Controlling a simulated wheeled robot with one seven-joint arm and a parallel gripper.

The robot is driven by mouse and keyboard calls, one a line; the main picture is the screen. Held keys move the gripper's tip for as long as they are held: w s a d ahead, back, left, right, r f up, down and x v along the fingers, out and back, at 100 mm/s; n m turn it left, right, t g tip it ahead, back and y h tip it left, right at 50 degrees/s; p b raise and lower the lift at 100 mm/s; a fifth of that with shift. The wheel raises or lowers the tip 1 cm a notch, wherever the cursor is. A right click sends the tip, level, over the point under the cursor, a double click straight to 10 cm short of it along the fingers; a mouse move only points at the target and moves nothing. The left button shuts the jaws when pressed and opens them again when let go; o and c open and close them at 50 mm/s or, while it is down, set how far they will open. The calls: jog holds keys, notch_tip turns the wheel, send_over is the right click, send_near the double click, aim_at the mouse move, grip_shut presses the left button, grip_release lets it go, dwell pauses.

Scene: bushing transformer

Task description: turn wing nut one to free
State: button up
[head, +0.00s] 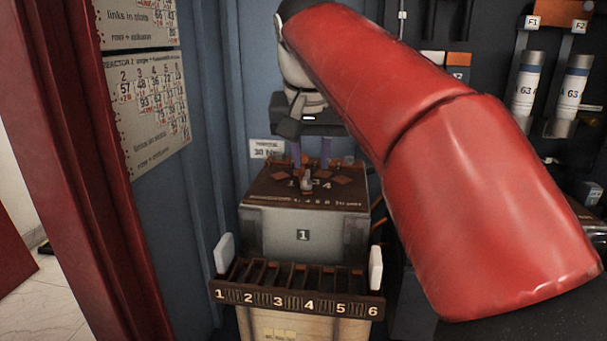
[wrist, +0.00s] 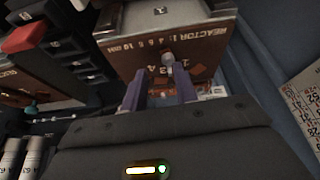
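A grey box (head: 270,232) marked 1 has a dark brown top plate (head: 262,196) with printed numbers and several rust-brown patches. A small pale metal piece (head: 306,182), seemingly the wing nut, stands near the middle of the plate. It also shows in the wrist view (wrist: 168,58); its wings are too small to make out. My gripper (head: 311,166) points down over the plate's back part, its two purple fingers apart with nothing between them. In the wrist view my gripper (wrist: 158,80) has the metal piece just beyond its fingertips, nearer the right finger.
A slotted rack (head: 296,291) numbered 1 to 6 stands in front of the box, with pale upright tabs at both ends. A blue wall with number charts (head: 150,105) is on the left. Labelled cylinders (head: 528,90) hang at the right. My red arm hides the middle right.

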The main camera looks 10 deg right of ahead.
aim_at(306, 174)
jog(key=shift+m, duration=0.4)
jog(key=w+f, duration=0.1)
jog(key=w+f+b, duration=0.1)
jog(key=w+f, duration=0.1)
jog(key=w+f+b, duration=0.1)
jog(key=w+f, duration=0.1)
jog(key=shift+d+f, duration=0.1)
jog(key=shift+d, duration=0.2)
grip_shut()
jog(key=shift+a+r+m+g+h+p, duration=0.1)
jog(key=shift+r+m+g+h+p, duration=0.2)
jog(key=shift+m+p, duration=0.4)
jog(key=shift+f+m+h, duration=0.25)
jog(key=shift+m+h, duration=0.05)
jog(key=shift+m, duration=0.2)
grip_release()
